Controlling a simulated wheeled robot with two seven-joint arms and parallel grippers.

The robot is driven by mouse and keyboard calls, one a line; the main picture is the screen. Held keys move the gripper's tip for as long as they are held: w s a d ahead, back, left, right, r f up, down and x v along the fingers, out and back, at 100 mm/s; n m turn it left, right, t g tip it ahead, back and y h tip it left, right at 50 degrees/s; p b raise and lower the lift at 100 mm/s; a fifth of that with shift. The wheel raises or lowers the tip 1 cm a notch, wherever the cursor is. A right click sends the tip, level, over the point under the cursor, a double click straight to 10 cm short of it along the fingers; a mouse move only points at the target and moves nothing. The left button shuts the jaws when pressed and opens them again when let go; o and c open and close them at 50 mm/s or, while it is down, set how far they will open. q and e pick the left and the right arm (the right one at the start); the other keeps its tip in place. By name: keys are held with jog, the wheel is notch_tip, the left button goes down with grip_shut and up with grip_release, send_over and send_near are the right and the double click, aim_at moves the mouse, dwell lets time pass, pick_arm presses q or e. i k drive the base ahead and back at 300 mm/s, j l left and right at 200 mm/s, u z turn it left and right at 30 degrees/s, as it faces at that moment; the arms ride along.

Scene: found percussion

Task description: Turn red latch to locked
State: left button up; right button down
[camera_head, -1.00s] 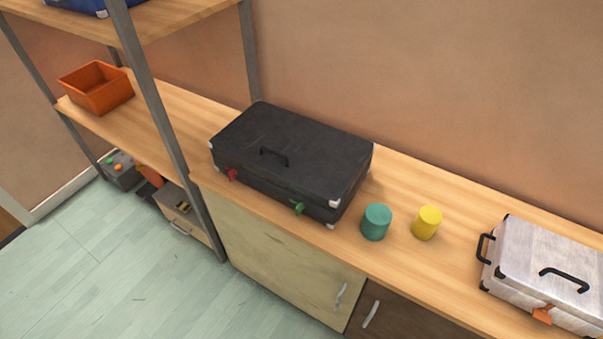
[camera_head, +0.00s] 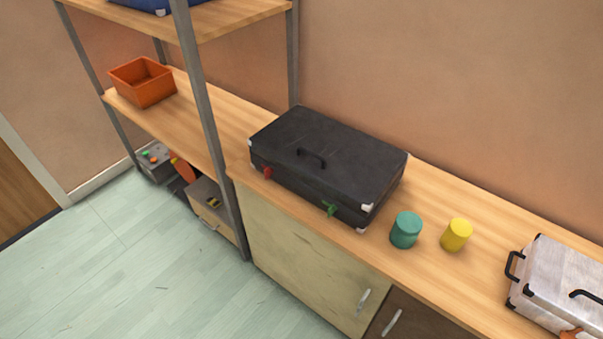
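A black suitcase (camera_head: 330,157) lies flat and closed on the wooden counter, with a black handle on its lid. Its red latch (camera_head: 267,172) is on the front face near the left corner. A green latch (camera_head: 329,208) is on the same face near the right corner. The red latch is small in this view, and I cannot tell its exact turn. Neither of my grippers is in view.
A teal cylinder (camera_head: 406,230) and a yellow cylinder (camera_head: 456,234) stand right of the suitcase. A silver case (camera_head: 565,283) is at the right edge. A metal shelf post (camera_head: 211,130) rises left of the suitcase. An orange bin (camera_head: 143,82) sits farther left. The floor (camera_head: 130,265) in front is clear.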

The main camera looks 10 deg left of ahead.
aim_at(269, 171)
jog(key=i+j+z, duration=0.1)
jog(key=j, duration=0.65)
jog(key=i+j+z, duration=0.1)
jog(key=j, duration=0.65)
jog(key=i+j+z, duration=0.1)
jog(key=j, duration=0.65)
